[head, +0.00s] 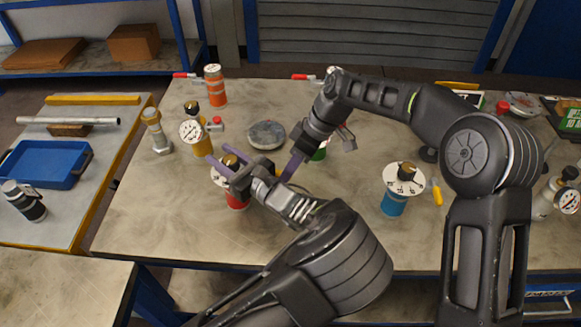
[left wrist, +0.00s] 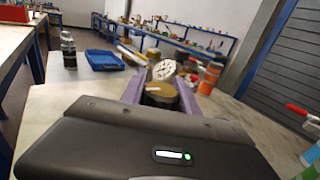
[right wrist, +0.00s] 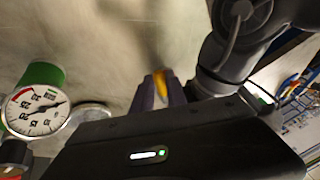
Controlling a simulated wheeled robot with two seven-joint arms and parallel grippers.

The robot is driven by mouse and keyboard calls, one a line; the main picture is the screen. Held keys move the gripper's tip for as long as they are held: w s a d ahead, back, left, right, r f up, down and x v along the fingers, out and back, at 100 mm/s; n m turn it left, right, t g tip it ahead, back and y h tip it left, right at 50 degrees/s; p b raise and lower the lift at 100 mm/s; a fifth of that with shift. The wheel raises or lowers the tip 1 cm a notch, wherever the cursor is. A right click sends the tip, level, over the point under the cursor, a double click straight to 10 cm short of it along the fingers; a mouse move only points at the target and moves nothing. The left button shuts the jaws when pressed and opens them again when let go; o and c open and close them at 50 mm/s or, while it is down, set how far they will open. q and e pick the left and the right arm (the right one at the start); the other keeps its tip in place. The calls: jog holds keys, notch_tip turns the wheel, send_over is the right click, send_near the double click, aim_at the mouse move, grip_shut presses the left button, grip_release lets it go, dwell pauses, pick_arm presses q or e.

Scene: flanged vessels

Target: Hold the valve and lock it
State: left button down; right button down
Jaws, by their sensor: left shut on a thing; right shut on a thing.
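A red vessel (head: 236,201) with a white flange and a dark knob with a gold top (head: 231,160) stands left of the middle of the table. My left gripper (head: 229,168) is shut on this knob, with one purple finger on either side. The knob (left wrist: 160,94) also shows between the fingers in the left wrist view. My right gripper (head: 291,168) is to the right of the red vessel, pointing down toward my left gripper. In the right wrist view it is shut on a small yellow-orange piece (right wrist: 160,82), mostly hidden by the fingers.
A green vessel (head: 318,155) is partly hidden by my right arm. A blue vessel (head: 393,205) and a yellow-handled tool (head: 437,192) are right. The table's left front is clear.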

jog(key=shift+s+a+m+t, duration=0.3)
jog(key=shift+s+m+t, duration=0.45)
jog(key=shift+m, duration=0.55)
jog(key=shift+s, duration=0.1)
jog(key=c, duration=1.3)
grip_release()
jog(key=v, duration=1.2)
jog(key=shift+d, duration=0.1)
